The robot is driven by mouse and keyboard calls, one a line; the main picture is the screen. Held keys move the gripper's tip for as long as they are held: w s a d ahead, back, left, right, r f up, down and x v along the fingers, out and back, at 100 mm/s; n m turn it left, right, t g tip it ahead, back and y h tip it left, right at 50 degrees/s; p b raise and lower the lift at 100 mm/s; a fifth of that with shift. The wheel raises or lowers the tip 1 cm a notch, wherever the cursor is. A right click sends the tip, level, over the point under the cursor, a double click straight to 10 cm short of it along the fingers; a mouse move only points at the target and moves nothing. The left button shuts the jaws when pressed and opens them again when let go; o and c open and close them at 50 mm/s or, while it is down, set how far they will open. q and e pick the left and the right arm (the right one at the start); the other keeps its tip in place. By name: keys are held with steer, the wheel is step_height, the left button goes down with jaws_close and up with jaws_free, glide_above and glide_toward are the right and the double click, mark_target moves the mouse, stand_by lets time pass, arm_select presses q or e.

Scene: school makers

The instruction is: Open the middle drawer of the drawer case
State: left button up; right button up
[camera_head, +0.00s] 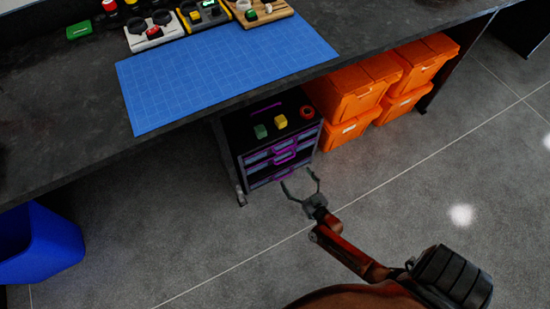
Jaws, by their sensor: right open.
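The drawer case (231,151) is a small black cabinet with purple handles, standing on the floor under the workbench. Its drawers are stacked one above another, and the middle drawer (284,157) has a purple handle on its front. The middle drawer's handle seems to stand a little forward, but I cannot tell whether any drawer is partly open. My right gripper (301,182) is open and empty, just in front of the lower part of the drawer fronts, with its fingers pointing at the case. I cannot tell whether a fingertip touches it. My left gripper is not in view.
A green block (261,131), a yellow block (281,121) and a red round thing (307,112) sit on the case top. Orange bins (345,93) are stacked to its right. A blue bin (40,243) stands at left. A blue mat (225,70) lies on the workbench (60,120). The floor in front is clear.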

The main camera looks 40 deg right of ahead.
mark_target(286, 160)
steer(key=shift+m+t+h, duration=0.3)
steer(key=shift+h, duration=0.1)
steer(key=shift+r+b+x, duration=0.15)
steer(key=shift+b+x, duration=0.5)
steer(key=shift+x, duration=0.95)
steer(key=shift+r+b+x, duration=0.2)
steer(key=shift+b+x, duration=0.5)
steer(key=shift+x, duration=0.9)
steer(key=shift+r+b+x, duration=0.15)
steer(key=shift+b+x, duration=0.5)
steer(key=shift+x, duration=0.95)
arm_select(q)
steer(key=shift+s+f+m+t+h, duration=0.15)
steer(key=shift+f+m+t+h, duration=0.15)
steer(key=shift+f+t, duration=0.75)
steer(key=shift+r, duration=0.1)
